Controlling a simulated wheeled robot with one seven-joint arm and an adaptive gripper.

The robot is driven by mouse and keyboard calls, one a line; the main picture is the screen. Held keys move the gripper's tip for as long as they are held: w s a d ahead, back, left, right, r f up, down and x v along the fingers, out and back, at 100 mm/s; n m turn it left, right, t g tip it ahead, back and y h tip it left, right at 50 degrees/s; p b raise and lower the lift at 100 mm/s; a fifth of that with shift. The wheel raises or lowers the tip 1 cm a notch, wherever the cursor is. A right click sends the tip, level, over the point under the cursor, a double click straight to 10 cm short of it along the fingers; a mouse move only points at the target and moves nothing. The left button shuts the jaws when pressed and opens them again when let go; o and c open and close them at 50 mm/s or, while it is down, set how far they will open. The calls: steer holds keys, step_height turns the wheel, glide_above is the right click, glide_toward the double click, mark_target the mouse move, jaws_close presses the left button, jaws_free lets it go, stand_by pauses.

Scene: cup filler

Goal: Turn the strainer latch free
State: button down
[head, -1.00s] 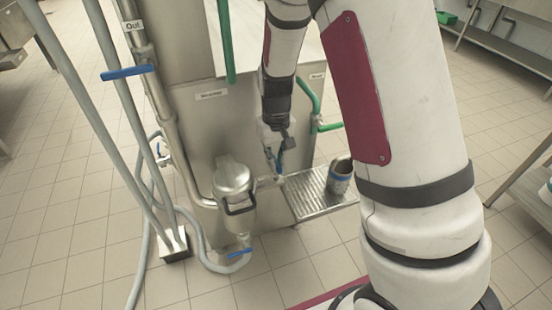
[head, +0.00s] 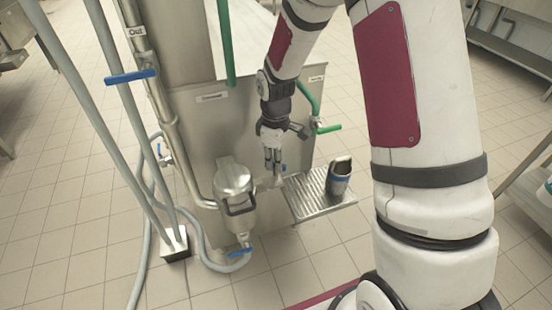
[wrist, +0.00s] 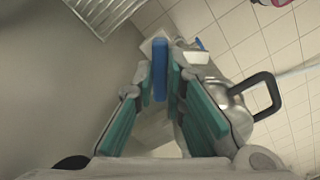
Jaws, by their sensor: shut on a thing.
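The strainer (head: 234,180) is a steel pot with a domed lid, standing at the front of the steel cabinet. Its black loop-shaped latch handle (head: 241,206) faces the front; in the wrist view the loop (wrist: 266,95) shows at right, clear of my fingers. My gripper (head: 273,168) points down beside the strainer, at its right, over the short pipe. In the wrist view my teal-padded fingers (wrist: 159,82) are shut on a blue valve lever (wrist: 159,62), which sits between their tips. In the head view the lever is mostly hidden by my fingers.
A drip tray (head: 308,207) with a cup (head: 339,178) stands just right of my gripper. A green-handled valve (head: 328,129) is above it. Another blue lever (head: 240,252) is under the strainer. Grey hoses (head: 105,130) stand at left.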

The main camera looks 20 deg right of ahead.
steer(key=n+p, duration=0.2)
steer(key=n, duration=0.2)
steer(key=shift+r, duration=0.1)
steer(key=shift+n+p, duration=0.8)
steer(key=shift+n, duration=0.9)
steer(key=c, duration=1.6)
jaws_free()
steer(key=shift+c, duration=0.2)
step_height(320, 180, up, 12)
